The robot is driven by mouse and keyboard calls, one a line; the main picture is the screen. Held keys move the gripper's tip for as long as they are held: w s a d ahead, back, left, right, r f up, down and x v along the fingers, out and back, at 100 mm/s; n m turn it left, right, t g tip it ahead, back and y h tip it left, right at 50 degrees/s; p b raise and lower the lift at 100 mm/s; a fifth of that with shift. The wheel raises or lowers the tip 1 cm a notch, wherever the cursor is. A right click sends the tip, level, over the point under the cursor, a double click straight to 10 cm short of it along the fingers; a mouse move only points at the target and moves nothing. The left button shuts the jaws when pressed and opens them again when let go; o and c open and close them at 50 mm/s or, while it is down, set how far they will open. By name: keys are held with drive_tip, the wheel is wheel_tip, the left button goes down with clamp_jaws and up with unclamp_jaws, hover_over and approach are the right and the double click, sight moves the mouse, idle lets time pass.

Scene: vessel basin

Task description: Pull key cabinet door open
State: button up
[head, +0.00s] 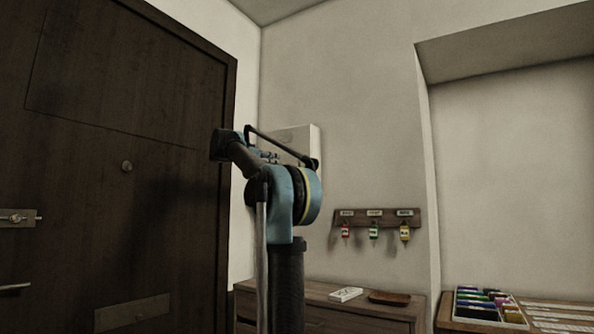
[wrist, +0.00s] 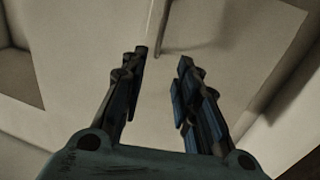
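The key cabinet (head: 316,142) is a pale, flat box on the back wall, right of the dark door. My arm covers most of it in the head view, and I cannot tell from there whether its door is shut. In the wrist view a pale flat panel (wrist: 235,35), seemingly the cabinet front, fills the upper middle. A thin pale strip and a darker band cross it near the fingertips; I cannot tell which is handle or shadow. My gripper (wrist: 163,58) is open, its two fingers apart with nothing clearly between them. Contact with the panel cannot be judged.
A dark wooden door (head: 110,220) stands at the left. A key rack (head: 375,218) with three coloured tags hangs right of my arm. A sectioned tray (head: 487,312) sits lower right.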

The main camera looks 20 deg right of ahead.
sight(299, 165)
drive_tip(key=x, duration=1.7)
drive_tip(key=shift+d+r, duration=0.1)
drive_tip(key=shift+d, duration=0.1)
drive_tip(key=shift+c, duration=0.3)
clamp_jaws()
